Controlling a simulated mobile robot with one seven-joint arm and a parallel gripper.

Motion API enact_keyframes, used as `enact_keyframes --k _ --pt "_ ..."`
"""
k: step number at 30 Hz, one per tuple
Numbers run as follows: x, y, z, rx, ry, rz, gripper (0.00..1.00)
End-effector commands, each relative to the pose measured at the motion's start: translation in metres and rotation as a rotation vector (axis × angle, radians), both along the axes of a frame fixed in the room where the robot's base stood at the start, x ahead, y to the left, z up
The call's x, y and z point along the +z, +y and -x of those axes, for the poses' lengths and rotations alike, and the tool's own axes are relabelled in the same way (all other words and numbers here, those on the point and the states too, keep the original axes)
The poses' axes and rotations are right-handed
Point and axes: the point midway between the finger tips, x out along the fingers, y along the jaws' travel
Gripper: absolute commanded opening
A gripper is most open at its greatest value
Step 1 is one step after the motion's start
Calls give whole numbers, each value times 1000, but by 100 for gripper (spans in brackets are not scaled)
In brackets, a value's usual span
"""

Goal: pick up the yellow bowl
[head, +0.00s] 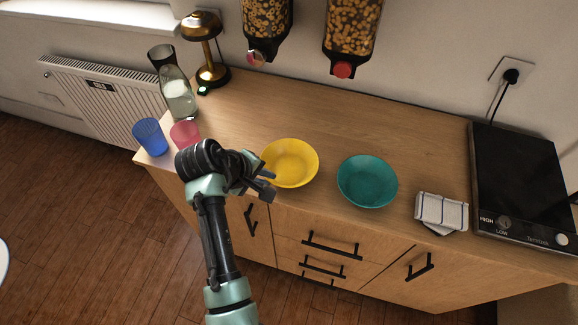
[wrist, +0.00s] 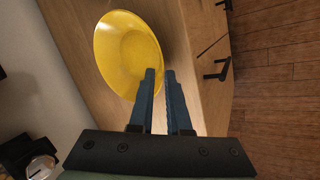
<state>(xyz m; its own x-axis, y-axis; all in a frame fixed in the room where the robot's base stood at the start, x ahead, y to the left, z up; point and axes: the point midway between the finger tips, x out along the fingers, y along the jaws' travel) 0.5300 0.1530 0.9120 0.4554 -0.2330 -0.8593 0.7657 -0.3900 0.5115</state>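The yellow bowl (head: 291,162) stands upright on the wooden counter, near its front edge, left of a teal bowl. My gripper (head: 269,182) is at the bowl's left front side in the head view. In the wrist view the yellow bowl (wrist: 126,50) fills the upper left, and the fingers of my gripper (wrist: 160,74) point at its near rim. The left finger overlaps the rim in the picture; I cannot tell whether it touches.
The teal bowl (head: 367,181) stands just right of the yellow one. A pink cup (head: 185,133), a blue cup (head: 150,137) and a glass carafe (head: 178,98) are at the left. A folded cloth (head: 441,211) and a hotplate (head: 522,180) are at the right. The counter behind the bowls is clear.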

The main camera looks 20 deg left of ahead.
Motion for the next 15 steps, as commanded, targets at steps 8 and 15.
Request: enact_keyframes --k 8,15 --pt "-31 -8 -16 -1 1 0 15" --pt "-35 -9 -18 -1 -1 -2 15"
